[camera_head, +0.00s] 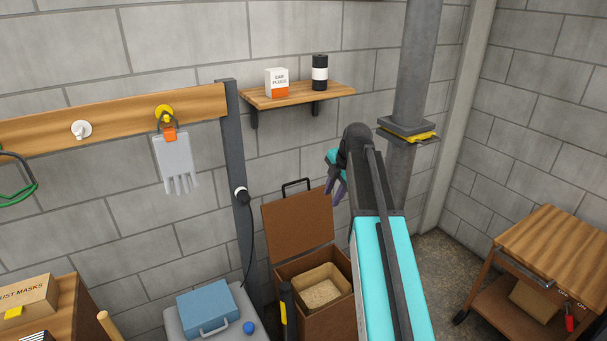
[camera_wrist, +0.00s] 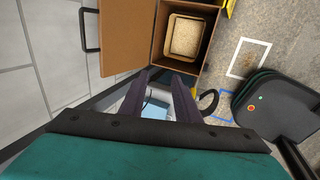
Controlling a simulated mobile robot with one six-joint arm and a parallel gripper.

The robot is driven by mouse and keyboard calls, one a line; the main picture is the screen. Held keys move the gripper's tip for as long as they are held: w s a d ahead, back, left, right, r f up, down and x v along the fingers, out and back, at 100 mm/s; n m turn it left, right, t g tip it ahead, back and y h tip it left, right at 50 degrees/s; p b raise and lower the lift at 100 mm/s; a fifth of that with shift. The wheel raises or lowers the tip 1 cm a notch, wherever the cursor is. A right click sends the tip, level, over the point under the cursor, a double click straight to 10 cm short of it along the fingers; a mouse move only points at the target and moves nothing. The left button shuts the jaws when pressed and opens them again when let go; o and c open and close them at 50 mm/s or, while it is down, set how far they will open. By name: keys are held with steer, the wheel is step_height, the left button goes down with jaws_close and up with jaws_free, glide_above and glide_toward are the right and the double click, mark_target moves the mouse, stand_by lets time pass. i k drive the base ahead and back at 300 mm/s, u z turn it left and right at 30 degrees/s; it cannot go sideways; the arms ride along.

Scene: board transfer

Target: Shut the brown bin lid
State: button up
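The brown bin (camera_head: 333,322) stands against the wall with its lid (camera_head: 297,226) raised upright at the back. A black handle (camera_head: 296,183) sits on the lid's upper edge. In the wrist view the open bin (camera_wrist: 160,48) is at the top, with the lid (camera_wrist: 128,35) to its left and the handle (camera_wrist: 83,30) at the lid's far edge. My gripper (camera_head: 335,193) is right of the lid's upper part in the head view. In the wrist view the gripper's fingers (camera_wrist: 165,82) are apart with nothing between them. My arm hides part of the bin's right side.
A tan tub (camera_head: 322,287) sits inside the bin. A grey post (camera_head: 240,180) with a hanging cable stands left of the lid. A blue case (camera_head: 207,308) lies at lower left. A shelf (camera_head: 300,97) is above, and a wooden cart (camera_head: 550,245) stands at right.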

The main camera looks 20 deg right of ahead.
mark_target(295, 225)
steer(key=i, duration=0.85)
